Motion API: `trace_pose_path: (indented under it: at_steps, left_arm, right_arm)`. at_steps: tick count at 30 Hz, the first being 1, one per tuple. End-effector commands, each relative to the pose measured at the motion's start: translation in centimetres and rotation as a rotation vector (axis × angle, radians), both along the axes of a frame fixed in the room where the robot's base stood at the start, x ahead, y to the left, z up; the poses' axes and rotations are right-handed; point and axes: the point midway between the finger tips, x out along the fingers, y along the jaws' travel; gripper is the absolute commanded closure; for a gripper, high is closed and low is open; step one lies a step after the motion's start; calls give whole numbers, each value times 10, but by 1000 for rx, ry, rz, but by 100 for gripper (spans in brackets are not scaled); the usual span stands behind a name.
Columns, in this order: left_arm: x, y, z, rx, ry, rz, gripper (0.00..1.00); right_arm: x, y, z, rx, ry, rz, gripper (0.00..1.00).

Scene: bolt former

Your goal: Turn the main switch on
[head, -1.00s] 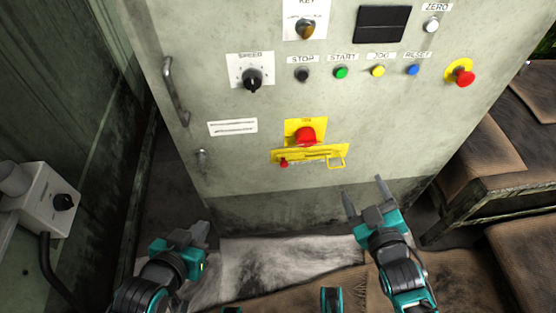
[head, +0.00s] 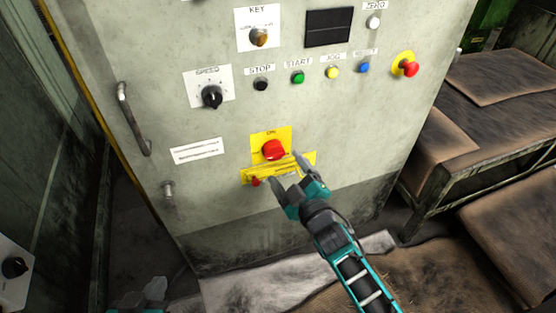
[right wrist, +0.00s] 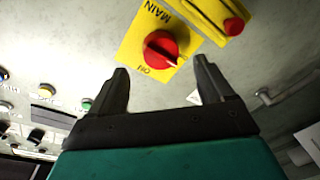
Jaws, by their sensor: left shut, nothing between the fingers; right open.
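The main switch (head: 273,149) is a red rotary knob on a yellow plate low on the grey cabinet front. In the right wrist view the knob (right wrist: 158,48) is on a plate lettered MAIN and ON, and its pale pointer mark lies toward the lower right. My right gripper (head: 287,171) is open in front of the panel, just below the knob in the head view. In the right wrist view its fingers (right wrist: 161,72) stand on either side below the knob, with nothing between them. My left gripper (head: 150,288) is shut, low at the bottom edge, partly cut off.
A yellow bar (head: 306,161) with a small red part (head: 256,182) sits just below the switch plate. Above are the speed dial (head: 212,97), coloured buttons and a red emergency stop (head: 410,69). A handle (head: 131,119) is at left; a table (head: 480,110) stands at right.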

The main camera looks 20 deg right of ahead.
Motion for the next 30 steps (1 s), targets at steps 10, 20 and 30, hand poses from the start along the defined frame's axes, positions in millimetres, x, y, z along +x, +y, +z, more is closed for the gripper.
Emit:
trace_pose_path:
  at_steps: [10,20,30]
  left_arm:
    - [-4,0,-15,0,9,1,100]
    - [-4,2,-16,6,11,-1,100]
    - [-4,3,-16,11,10,-5,100]
  right_arm:
    - [46,7,-1,1,0,0,20]
    - [51,8,0,2,2,0,20]
    - [51,7,0,2,2,0,47]
